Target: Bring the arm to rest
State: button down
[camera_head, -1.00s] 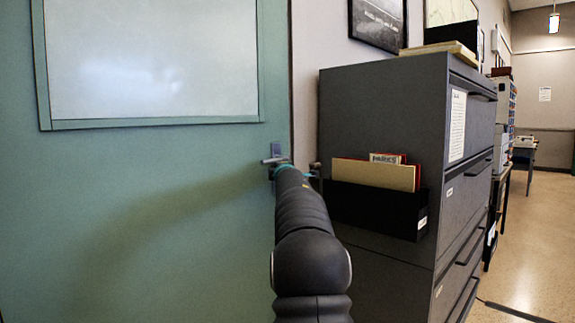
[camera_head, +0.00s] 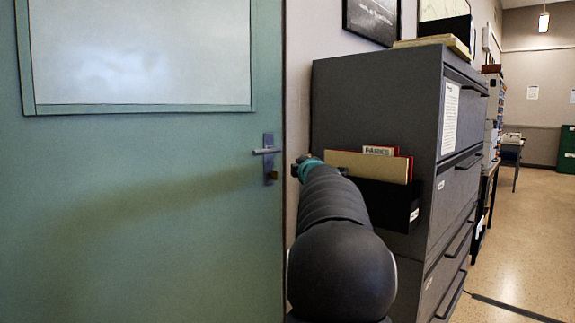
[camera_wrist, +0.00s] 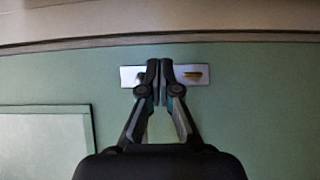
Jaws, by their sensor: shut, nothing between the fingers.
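My arm reaches forward in the head view. My gripper (camera_head: 304,166) is at its far end, small and partly hidden by my arm, just right of the door handle (camera_head: 266,151) and apart from it in the picture. In the wrist view, the fingers of my gripper (camera_wrist: 160,68) are together, with nothing between them. Behind them is the handle plate (camera_wrist: 130,76), its middle covered by the fingers, with a brass-coloured part (camera_wrist: 193,74) to the right. The green door (camera_head: 140,210) with a pale window panel (camera_head: 140,50) fills the left side.
A dark grey filing cabinet (camera_head: 375,95) stands close to the right of my arm. A black file holder (camera_head: 385,200) with folders (camera_head: 360,163) is on its side, near my arm. Open floor (camera_head: 530,230) lies at the far right.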

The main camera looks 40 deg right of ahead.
jog(key=shift+s, duration=0.75)
jog(key=shift+d, duration=0.1)
